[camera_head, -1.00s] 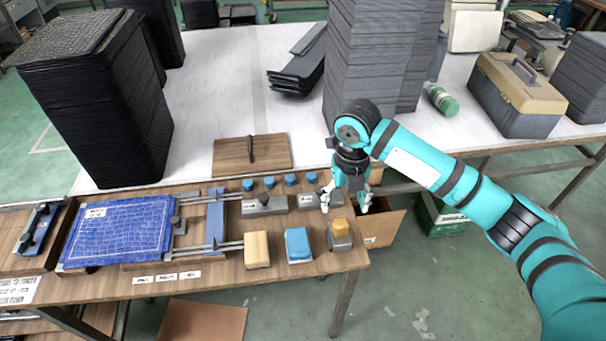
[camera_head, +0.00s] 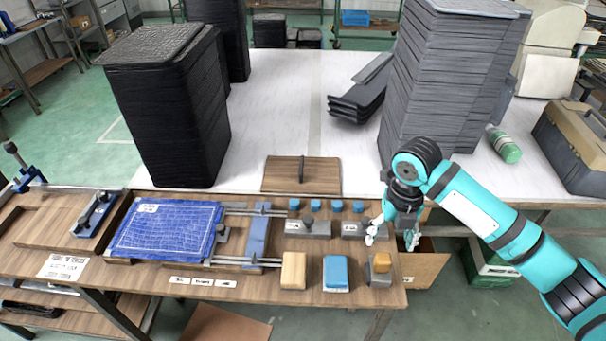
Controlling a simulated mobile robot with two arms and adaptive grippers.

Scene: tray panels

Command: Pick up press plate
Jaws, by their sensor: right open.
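A flat wooden plate (camera_head: 285,177) with a dark upright handle, which looks like the press plate, lies at the back edge of the wooden workbench. My right gripper (camera_head: 391,239) is open and empty. It points down over the bench's right end, to the right of and nearer than the plate, clear of it. Below it is a grey block with an orange top (camera_head: 380,268). My left gripper is not in view.
A blue ribbed panel (camera_head: 165,230) lies in a rail fixture left of the plate. Small blue knobs (camera_head: 336,206) and grey blocks (camera_head: 307,228) stand in front of it. Black (camera_head: 170,110) and grey (camera_head: 440,90) tray stacks flank the white table behind. An open cardboard box (camera_head: 425,268) sits at right.

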